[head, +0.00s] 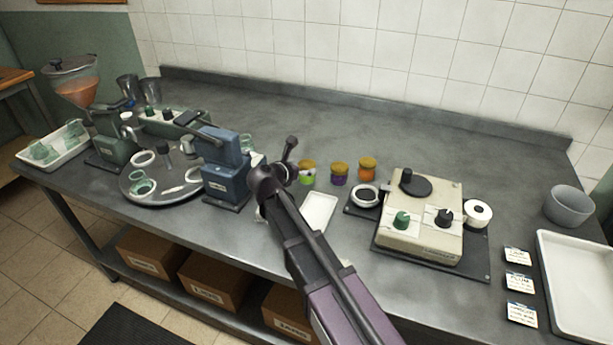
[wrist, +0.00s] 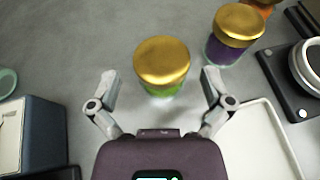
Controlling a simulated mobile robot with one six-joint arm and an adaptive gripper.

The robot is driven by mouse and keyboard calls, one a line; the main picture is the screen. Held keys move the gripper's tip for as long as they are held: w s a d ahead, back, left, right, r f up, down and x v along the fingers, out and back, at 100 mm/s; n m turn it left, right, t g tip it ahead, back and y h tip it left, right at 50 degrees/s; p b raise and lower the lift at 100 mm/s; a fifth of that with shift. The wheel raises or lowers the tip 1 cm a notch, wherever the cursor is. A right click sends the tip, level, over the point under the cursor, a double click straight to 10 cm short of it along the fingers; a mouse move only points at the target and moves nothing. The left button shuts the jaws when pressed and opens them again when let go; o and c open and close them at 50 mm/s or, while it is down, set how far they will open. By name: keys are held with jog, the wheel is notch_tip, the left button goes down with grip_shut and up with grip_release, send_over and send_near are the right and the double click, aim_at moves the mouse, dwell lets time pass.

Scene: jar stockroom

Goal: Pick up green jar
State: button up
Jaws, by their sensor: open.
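The green jar (head: 307,174) with a gold lid stands on the grey steel bench, just beyond my arm's end in the head view. In the wrist view the green jar (wrist: 161,66) stands upright, its gold lid hiding most of the green below. My gripper (wrist: 158,78) is open, with one finger on each side of the jar and the fingertips near lid level in the picture. I cannot tell whether either finger touches it. In the head view my gripper (head: 282,170) is dark and partly hidden by its own links.
A purple jar (head: 339,173) and an orange jar (head: 367,168) stand just right of the green one. A white tray (head: 318,213) lies in front. A blue machine (head: 226,168) stands left and a cream machine (head: 421,215) right. The bench behind the jars is clear.

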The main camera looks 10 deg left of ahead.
aim_at(304, 166)
jog(key=shift+b+x, duration=0.4)
jog(key=shift+x, duration=1.2)
jog(key=c, duration=1.2)
